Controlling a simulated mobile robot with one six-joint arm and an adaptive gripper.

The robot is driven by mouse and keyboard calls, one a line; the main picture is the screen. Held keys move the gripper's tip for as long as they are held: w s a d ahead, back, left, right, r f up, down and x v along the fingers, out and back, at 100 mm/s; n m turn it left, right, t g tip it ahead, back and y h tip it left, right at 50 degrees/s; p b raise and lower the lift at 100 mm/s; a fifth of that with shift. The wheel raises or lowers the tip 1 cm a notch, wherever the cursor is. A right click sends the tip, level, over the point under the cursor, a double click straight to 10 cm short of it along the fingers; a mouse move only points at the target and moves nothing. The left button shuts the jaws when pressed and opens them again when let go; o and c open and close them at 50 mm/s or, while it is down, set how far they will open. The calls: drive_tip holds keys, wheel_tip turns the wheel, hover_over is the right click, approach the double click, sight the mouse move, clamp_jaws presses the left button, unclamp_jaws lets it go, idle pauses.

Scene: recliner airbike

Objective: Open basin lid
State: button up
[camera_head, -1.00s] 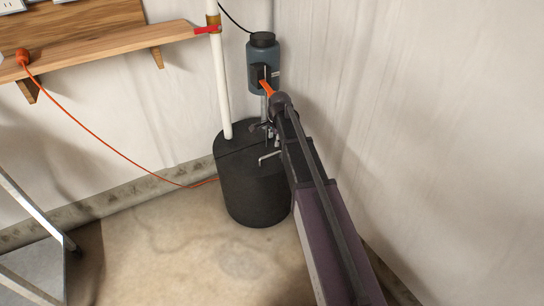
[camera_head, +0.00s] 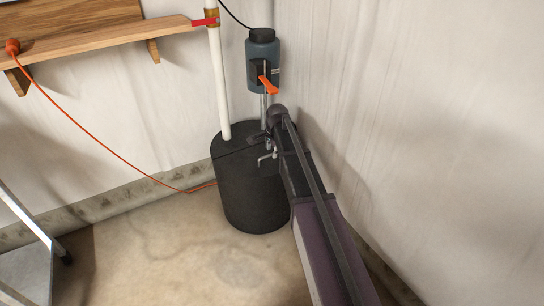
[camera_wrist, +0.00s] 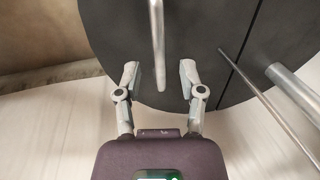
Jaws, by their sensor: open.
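The basin (camera_head: 245,200) is a black upright cylinder in the corner, with a flat black lid (camera_head: 232,146) on top. A seam line crosses the lid, which lies flat. A metal bar handle (camera_wrist: 157,40) on the lid shows in the wrist view, and a bent metal handle (camera_head: 267,156) shows in the head view. My gripper (camera_wrist: 159,75) is open over the lid, with one finger on each side of the handle's line and gaps to both. My wrist and arm hide the lid's right part in the head view.
A white pipe (camera_head: 220,90) rises from the lid's left. A grey-blue unit (camera_head: 263,60) with an orange lever (camera_head: 268,86) hangs above the basin. A wall stands close right of my arm. A shelf (camera_head: 110,36) and orange cord (camera_head: 100,147) are left; the front floor is clear.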

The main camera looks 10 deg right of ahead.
drive_tip(key=shift+w+f+b, duration=0.1)
drive_tip(key=shift+f+b, duration=0.2)
drive_tip(key=shift+f, duration=0.25)
clamp_jaws()
